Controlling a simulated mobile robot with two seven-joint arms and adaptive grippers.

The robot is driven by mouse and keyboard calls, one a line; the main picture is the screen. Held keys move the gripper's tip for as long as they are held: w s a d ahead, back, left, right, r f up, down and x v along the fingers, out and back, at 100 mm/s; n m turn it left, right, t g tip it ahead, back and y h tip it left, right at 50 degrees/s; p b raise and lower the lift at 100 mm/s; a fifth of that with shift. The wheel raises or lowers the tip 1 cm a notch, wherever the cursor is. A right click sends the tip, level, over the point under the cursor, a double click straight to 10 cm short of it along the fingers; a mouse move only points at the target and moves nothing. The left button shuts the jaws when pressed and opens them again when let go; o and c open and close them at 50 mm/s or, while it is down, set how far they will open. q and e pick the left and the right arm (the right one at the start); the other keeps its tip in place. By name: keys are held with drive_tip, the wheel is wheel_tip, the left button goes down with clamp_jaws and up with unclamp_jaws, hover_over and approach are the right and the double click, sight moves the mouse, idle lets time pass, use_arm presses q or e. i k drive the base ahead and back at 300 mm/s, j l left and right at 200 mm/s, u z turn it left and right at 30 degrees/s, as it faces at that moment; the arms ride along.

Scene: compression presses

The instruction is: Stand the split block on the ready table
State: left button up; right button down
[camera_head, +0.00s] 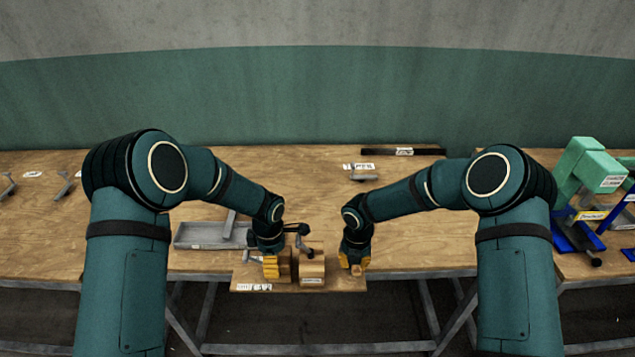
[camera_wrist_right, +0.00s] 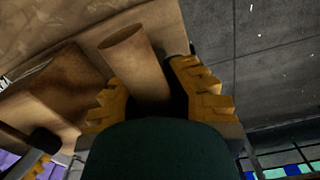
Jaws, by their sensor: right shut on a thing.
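My right gripper (camera_head: 354,260) is low at the right end of a small wooden shelf (camera_head: 340,285) at the bench's front edge. In the right wrist view, its yellow fingers (camera_wrist_right: 152,92) are shut on a round brown wooden piece (camera_wrist_right: 127,55). A brown block (camera_head: 312,268) with a white label stands on the shelf between my grippers; a brown block also shows left of the fingers in the wrist view (camera_wrist_right: 62,88). My left gripper (camera_head: 271,264) is beside another brown block (camera_head: 285,262); its fingers are partly hidden. I cannot tell which piece is the split block.
A grey tray (camera_head: 205,235) lies behind my left gripper. A dark handled tool (camera_head: 300,238) is behind the blocks. A dark bar (camera_head: 403,151) lies at the back. Green and blue presses (camera_head: 588,185) stand at the right. The middle of the bench is mostly clear.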

sight(302, 210)
drive_tip(key=i, duration=1)
